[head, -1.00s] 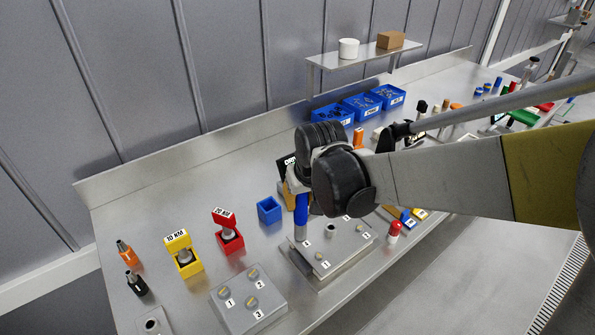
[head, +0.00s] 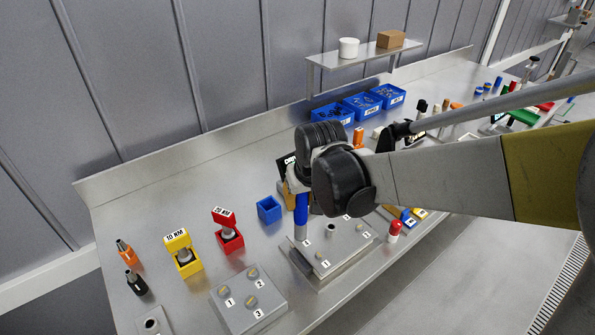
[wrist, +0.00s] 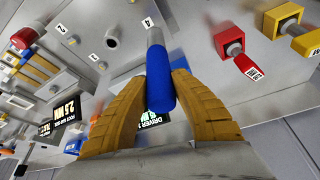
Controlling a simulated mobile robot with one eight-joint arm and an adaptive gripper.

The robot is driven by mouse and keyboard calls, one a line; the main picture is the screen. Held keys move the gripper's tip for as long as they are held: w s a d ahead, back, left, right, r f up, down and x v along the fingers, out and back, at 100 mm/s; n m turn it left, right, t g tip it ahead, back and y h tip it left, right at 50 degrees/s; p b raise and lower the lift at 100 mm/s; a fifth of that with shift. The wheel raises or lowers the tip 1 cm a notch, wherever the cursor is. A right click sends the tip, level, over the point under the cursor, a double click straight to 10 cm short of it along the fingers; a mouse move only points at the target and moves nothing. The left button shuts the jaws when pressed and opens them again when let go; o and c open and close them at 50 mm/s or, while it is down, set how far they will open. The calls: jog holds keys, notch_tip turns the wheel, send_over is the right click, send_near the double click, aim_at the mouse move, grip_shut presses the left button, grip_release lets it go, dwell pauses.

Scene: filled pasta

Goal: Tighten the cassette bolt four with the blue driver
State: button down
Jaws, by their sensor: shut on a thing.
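My gripper (wrist: 162,78) is shut on the blue driver (wrist: 158,90), one finger on each side of its handle.
An empty blue holder (head: 268,209) stands behind the plate. Red (head: 229,238) and yellow (head: 184,257) holders with torque labels stand to the left. A grey numbered block (head: 248,304) is at front left. Blue bins (head: 361,106) stand at the back.

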dwell(0.4)
jog(key=shift+r+p, duration=1.9)
jog(key=shift+r, duration=0.6)
